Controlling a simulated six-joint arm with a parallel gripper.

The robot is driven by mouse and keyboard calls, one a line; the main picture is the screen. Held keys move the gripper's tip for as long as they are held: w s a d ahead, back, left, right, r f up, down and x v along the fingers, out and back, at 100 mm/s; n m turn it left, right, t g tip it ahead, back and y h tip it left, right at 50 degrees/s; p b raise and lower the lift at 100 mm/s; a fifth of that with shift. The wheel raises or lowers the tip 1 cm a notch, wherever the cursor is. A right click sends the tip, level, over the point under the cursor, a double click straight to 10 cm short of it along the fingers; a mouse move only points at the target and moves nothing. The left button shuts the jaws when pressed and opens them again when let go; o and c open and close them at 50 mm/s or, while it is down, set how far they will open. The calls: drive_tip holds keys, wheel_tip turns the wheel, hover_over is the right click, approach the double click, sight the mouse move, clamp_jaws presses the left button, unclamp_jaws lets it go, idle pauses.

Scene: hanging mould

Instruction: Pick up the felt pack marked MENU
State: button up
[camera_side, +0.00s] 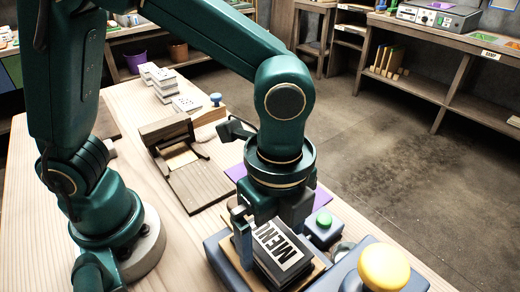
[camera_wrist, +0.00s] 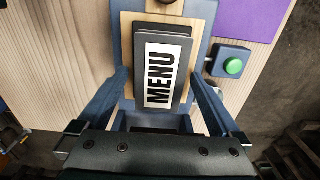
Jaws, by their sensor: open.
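The felt pack marked MENU (camera_side: 278,250) is a dark stack with a white label and black letters. It lies on a light wooden board set on a blue-grey base (camera_side: 222,262). In the wrist view the pack (camera_wrist: 163,70) is ahead of my gripper (camera_wrist: 160,88), in the gap between its two blue fingers. There is space between the pack and each finger. In the side view my gripper (camera_side: 262,232) is over the pack, with one finger at its left. The far finger is hidden there.
A green button (camera_side: 323,220) sits on a box beside the base, and a large yellow knob (camera_side: 383,267) stands at the front right. A brown wooden fixture (camera_side: 190,165) and white stacked blocks (camera_side: 163,82) lie further back on the table. A purple mat (camera_wrist: 250,18) is nearby.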

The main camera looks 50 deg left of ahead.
drive_tip(key=shift+f, duration=0.15)
drive_tip(key=c, duration=1.4)
drive_tip(key=shift+r, duration=0.2)
